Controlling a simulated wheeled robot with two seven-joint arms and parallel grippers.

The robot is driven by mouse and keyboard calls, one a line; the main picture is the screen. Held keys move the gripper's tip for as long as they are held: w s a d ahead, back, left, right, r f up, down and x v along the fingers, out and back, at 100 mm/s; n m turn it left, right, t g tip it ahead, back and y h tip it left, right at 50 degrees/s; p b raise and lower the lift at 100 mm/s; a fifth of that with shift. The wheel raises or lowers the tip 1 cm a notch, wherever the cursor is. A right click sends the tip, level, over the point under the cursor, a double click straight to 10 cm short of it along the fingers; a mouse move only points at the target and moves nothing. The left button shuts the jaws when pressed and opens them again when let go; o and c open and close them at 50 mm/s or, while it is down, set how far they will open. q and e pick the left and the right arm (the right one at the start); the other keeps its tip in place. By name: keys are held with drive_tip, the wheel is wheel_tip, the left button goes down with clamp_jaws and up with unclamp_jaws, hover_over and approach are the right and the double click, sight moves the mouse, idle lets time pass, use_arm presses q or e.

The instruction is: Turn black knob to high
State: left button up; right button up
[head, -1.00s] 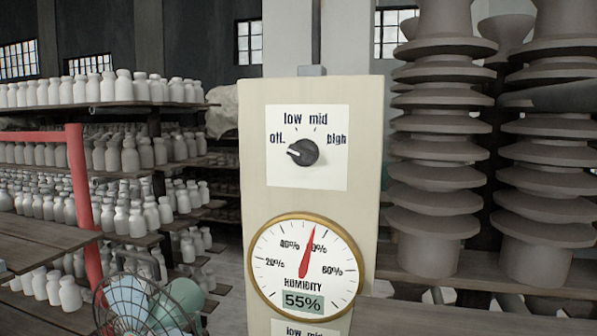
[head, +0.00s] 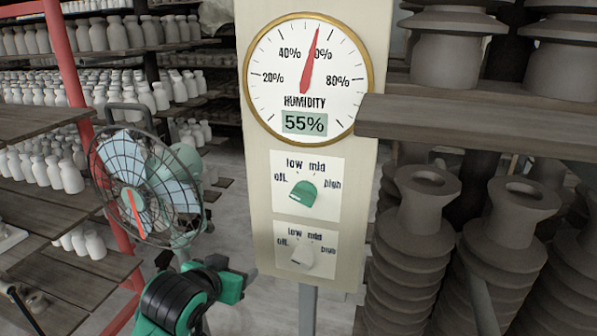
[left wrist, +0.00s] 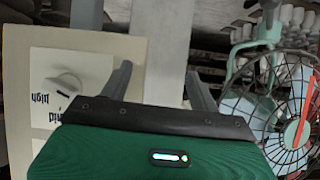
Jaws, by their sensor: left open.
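The black knob is out of view now, above the head view's top edge. A green knob (head: 303,192) sits on a white plate below the humidity gauge, its light mark toward the left, off side. A white knob (head: 302,257) is on the lowest plate; it also shows in the left wrist view (left wrist: 66,84), with "high" and "mid" lettering turned. My left gripper (head: 236,272) is low, left of the panel near the white knob's height. In the left wrist view its two fingers (left wrist: 160,85) are apart with nothing between them. My right gripper is not in view.
The round humidity gauge (head: 309,80) reads 55% on the cream panel (head: 262,215). A caged fan (head: 146,188) stands close left of it. Wooden shelves with white jars are at left. A plank shelf (head: 470,130) and stacked grey clay pieces (head: 415,235) are at right.

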use_arm(q)
drive_tip(key=s+d+r+m+t+h, duration=0.1)
drive_tip(key=d+r+m+t+h, duration=0.15)
drive_tip(key=r, duration=1.25)
drive_tip(key=s+d+r+m+t+h, duration=0.1)
drive_tip(key=d+r+t, duration=0.15)
drive_tip(key=r, duration=1.15)
drive_tip(key=s+d+r+m+t+h, duration=0.15)
drive_tip(key=s+r, duration=0.35)
drive_tip(key=r, duration=0.6)
drive_tip(key=s+d+r+m+t+h, duration=0.1)
drive_tip(key=s+d+r+t, duration=0.1)
drive_tip(key=s+r, duration=0.65)
drive_tip(key=a+r+p+x, duration=0.1)
drive_tip(key=p+x, duration=0.3)
drive_tip(key=x, duration=1.3)
drive_tip(key=shift+a, duration=0.35)
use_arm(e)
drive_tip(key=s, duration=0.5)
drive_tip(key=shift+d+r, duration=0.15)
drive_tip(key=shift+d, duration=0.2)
use_arm(q)
drive_tip(key=shift+r, duration=0.1)
drive_tip(key=c, duration=1)
